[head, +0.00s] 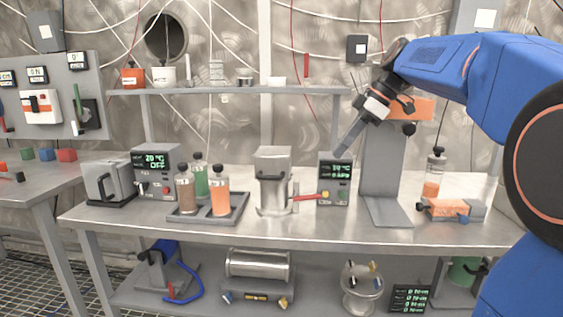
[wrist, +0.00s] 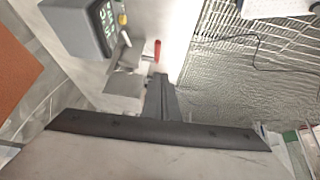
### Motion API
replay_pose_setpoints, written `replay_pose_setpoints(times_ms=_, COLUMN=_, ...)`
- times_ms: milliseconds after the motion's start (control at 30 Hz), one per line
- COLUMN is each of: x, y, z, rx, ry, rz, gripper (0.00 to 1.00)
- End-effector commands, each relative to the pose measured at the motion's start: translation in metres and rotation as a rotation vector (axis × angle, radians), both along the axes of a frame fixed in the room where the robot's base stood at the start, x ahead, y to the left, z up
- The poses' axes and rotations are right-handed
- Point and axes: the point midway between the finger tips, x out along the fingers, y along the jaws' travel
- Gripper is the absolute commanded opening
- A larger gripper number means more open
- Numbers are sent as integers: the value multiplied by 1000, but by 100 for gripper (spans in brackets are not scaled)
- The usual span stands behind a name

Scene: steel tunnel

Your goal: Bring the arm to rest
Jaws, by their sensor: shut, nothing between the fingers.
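My blue arm (head: 440,65) reaches in from the right in the head view. My gripper (head: 343,147) points down and to the left, above the grey display box (head: 336,195) on the steel bench (head: 300,232). Its grey fingers are together with nothing held. In the wrist view the dark fingers of my gripper (wrist: 160,82) show at the centre, above the bench. The display box also shows in the wrist view (wrist: 72,28), at upper left. I cannot tell exactly how far the fingertips are from the box.
A grey stand (head: 384,165) with an orange part rises just behind and right of the gripper. A steel canister (head: 273,185) and a tray of bottles (head: 240,205) stand left. An orange block (head: 445,207) lies right. A shelf (head: 230,90) runs behind.

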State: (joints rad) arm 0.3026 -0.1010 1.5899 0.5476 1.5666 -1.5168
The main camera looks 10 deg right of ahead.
Motion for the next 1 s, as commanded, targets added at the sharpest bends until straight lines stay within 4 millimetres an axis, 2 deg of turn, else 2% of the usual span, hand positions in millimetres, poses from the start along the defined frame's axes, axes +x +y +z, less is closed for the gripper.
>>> replay_pose_setpoints(times_ms=167, x=-13, y=6, z=-8, rx=-10, ry=26, rz=-52, gripper=0)
replay_pose_setpoints(times_ms=267, x=-32, y=13, z=-21, rx=-24, ry=58, rz=-130, gripper=0)
replay_pose_setpoints(times_ms=367, x=-59, y=21, z=-42, rx=-43, ry=101, rz=-246, gripper=0)
replay_pose_setpoints(times_ms=600, x=-129, y=33, z=-102, rx=-83, ry=175, rz=-544, gripper=0)
replay_pose_setpoints(times_ms=1000, x=-237, y=30, z=-216, rx=-86, ry=186, rz=-998, gripper=0)
